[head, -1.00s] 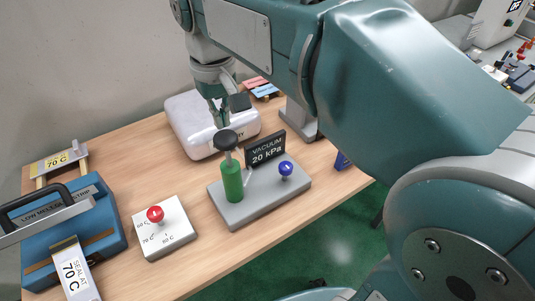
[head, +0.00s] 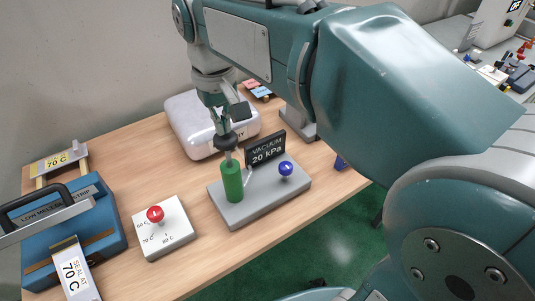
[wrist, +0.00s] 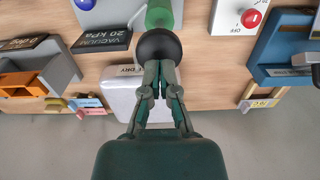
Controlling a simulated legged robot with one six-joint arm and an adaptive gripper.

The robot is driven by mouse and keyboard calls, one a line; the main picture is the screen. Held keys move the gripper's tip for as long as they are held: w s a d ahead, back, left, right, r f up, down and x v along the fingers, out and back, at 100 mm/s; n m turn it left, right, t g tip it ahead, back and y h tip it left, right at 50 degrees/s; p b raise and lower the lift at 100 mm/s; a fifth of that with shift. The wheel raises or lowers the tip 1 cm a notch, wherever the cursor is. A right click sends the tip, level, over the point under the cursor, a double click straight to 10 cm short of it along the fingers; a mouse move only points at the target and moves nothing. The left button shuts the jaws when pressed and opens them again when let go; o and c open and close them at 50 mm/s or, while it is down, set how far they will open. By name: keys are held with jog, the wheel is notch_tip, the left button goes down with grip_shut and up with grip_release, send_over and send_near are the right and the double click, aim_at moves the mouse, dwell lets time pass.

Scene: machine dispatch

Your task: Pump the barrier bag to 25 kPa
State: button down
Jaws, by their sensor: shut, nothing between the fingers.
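The hand pump is a green cylinder (head: 232,182) on a grey base (head: 262,203), with a stem topped by a round black knob (head: 227,141). The knob stands raised above the cylinder. The display (head: 266,148) behind it reads VACUUM 20 kPa. A blue knob (head: 285,168) is on the same base. The white, puffy barrier bag (head: 184,117) lies behind the pump, partly hidden by my gripper. My gripper (head: 223,129) is shut and empty, its fingertips right at the top of the black knob. The wrist view shows the fingertips (wrist: 158,66) against the knob (wrist: 158,46); contact is unclear.
A white dial box with a red knob (head: 155,214) sits left of the pump. A blue sealer (head: 107,233) with a black handle stands at the far left, with a SEAL AT 70 C sign (head: 73,270) in front. Bare table (head: 215,245) lies in front of the pump.

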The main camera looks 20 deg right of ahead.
jog(key=shift+f, duration=1.1)
jog(key=shift+r, duration=3.6)
jog(key=shift+s+d, duration=0.1)
